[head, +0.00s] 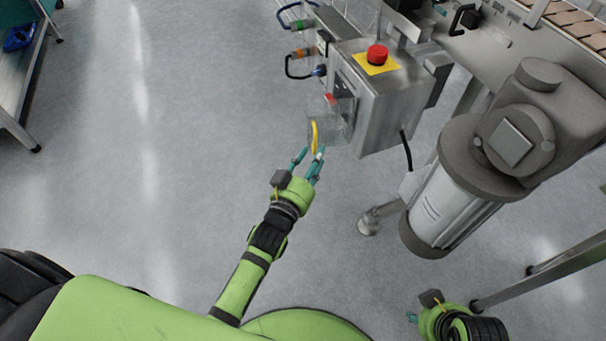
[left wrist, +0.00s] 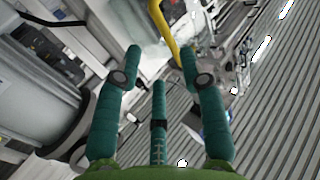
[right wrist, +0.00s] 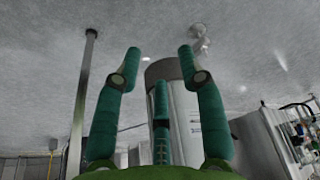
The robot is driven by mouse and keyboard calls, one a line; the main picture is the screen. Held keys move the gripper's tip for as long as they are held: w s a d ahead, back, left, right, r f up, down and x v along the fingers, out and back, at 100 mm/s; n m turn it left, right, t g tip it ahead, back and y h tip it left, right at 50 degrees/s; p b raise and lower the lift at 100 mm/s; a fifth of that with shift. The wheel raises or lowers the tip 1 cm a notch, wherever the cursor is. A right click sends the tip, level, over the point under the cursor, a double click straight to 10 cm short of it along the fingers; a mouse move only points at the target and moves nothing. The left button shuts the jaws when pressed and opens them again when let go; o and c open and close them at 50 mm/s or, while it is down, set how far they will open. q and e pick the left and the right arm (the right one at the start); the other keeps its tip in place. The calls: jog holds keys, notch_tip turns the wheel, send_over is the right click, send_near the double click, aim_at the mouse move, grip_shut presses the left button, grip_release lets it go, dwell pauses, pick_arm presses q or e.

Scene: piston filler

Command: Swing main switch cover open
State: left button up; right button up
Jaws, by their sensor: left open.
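The main switch cover (head: 328,122) is a clear box on the left face of the steel control box (head: 385,110). A yellow curved handle (head: 315,136) stands at the cover's outer side. My left gripper (head: 312,157) is just below the handle, with its teal fingers spread. In the left wrist view the yellow handle (left wrist: 166,28) is ahead of the open fingers (left wrist: 160,70), nearer the right finger. I cannot tell whether they touch. My right gripper (right wrist: 160,65) is open and empty, away from the box; in the head view it is low at the right (head: 420,312).
A red emergency button (head: 377,54) on a yellow plate tops the control box. A large grey motor (head: 500,150) and a conveyor (head: 575,22) stand at the right. A cart (head: 22,70) is at upper left. The floor left of the box is clear.

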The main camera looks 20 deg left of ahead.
aim_at(310, 135)
pick_arm(q)
jog(key=s+a, duration=0.1)
jog(key=s, duration=0.5)
jog(key=shift+s, duration=0.4)
jog(key=shift+r, duration=0.1)
